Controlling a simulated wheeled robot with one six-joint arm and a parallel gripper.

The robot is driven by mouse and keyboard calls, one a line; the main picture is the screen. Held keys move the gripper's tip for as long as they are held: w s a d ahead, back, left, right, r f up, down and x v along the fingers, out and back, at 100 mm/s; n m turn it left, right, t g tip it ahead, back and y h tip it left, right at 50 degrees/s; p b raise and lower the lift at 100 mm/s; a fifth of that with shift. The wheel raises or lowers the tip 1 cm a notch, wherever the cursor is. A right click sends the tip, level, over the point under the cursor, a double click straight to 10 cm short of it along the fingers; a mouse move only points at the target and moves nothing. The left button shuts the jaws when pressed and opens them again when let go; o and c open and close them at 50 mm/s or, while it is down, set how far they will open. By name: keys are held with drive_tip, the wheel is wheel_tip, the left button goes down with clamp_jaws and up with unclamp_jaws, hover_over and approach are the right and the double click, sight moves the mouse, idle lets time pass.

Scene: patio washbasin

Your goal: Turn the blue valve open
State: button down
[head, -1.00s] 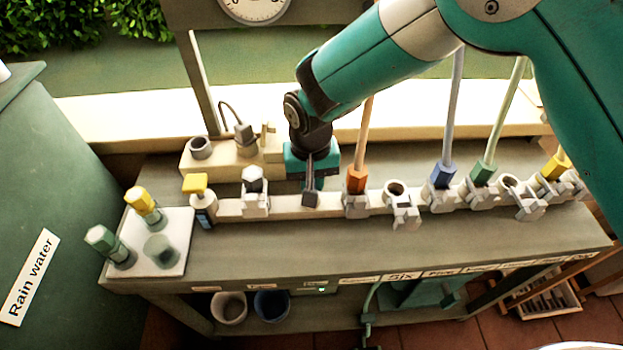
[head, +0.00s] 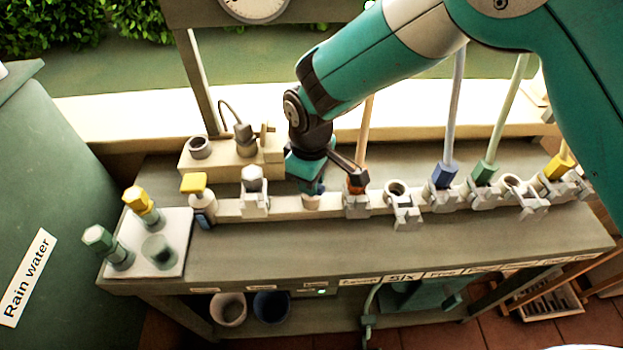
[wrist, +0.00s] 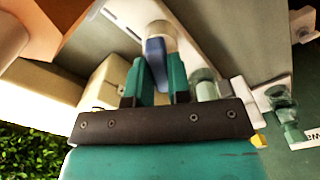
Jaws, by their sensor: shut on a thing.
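The blue valve handle (wrist: 156,62) shows in the wrist view, a flat blue lever in front of a pale round fitting (wrist: 162,36). My gripper (wrist: 157,76) is shut on it, with one teal finger on each side. In the head view my gripper (head: 312,186) points down at the pale rail on the bench. It hides the blue handle there, and only a pale fitting (head: 311,202) shows below the fingers.
An orange-based tool (head: 356,182) stands in a clamp just right of my gripper. Further right are a blue-based tool (head: 444,175) and a green-based one (head: 485,172). A tap block (head: 222,165) stands behind.

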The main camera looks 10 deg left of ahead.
drive_tip(key=n, duration=0.6)
drive_tip(key=shift+w+r+n, duration=0.1)
drive_tip(key=shift+n, duration=0.2)
idle(0.4)
drive_tip(key=c, duration=1.1)
unclamp_jaws()
drive_tip(key=shift+o, duration=0.2)
wheel_tip(320, 180, up, 17)
drive_tip(key=b, duration=0.2)
drive_tip(key=shift+r, duration=0.2)
drive_tip(key=s+d+r+m+y, duration=0.1)
drive_tip(key=s+d+r+m, duration=0.2)
drive_tip(key=d, duration=0.5)
drive_tip(key=s+d+r+m+y, duration=0.1)
drive_tip(key=s+d+r+m, duration=0.1)
drive_tip(key=d+m, duration=0.35)
drive_tip(key=s+d+f+m+y, duration=0.1)
drive_tip(key=s+d+m+y, duration=0.1)
drive_tip(key=s+d+m, duration=0.3)
drive_tip(key=s+d, duration=0.4)
drive_tip(key=s, duration=0.3)
drive_tip(key=shift+d+f, duration=0.25)
